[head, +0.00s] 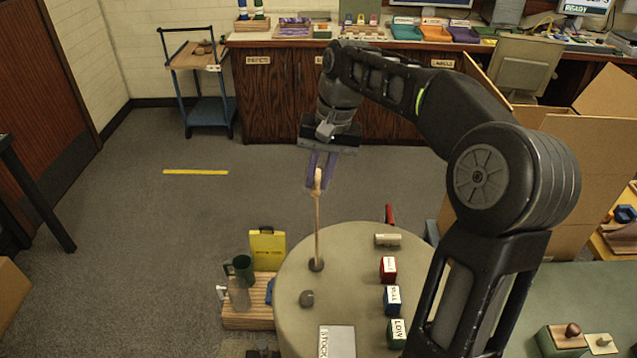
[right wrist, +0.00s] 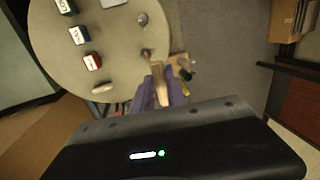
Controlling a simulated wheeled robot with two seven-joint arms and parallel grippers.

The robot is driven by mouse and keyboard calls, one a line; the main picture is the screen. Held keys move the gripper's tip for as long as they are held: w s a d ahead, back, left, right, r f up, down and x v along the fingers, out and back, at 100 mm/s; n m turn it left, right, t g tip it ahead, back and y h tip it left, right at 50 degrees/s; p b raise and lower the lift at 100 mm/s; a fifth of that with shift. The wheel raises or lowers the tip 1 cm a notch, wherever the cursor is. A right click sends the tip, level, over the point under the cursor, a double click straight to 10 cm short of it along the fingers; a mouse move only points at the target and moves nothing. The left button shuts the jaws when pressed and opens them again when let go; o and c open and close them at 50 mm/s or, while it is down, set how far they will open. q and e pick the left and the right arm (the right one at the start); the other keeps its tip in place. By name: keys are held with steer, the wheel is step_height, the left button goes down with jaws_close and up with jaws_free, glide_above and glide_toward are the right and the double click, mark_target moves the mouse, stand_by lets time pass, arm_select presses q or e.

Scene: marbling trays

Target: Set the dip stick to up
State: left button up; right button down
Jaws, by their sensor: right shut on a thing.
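The dip stick (head: 317,225) is a thin pale wooden rod with a thicker top end. It rises from a small dark socket (head: 316,265) on the round grey-green table and looks nearly upright. My right gripper (head: 318,178) has its purple fingers shut on the stick's top end. In the right wrist view the stick's wooden top (right wrist: 160,84) sits between the fingers, with the socket (right wrist: 146,54) beyond it. My left gripper is not in view.
The round table (head: 345,255) carries a grey knob (head: 307,298), a pale cylinder (head: 388,240), and red (head: 388,269), blue (head: 392,299) and green (head: 397,333) labelled blocks. A wooden stand (head: 245,318) with a green mug (head: 241,268) adjoins its left side.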

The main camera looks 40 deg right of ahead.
steer(key=shift+r, duration=0.1)
steer(key=c, duration=1.3)
jaws_free()
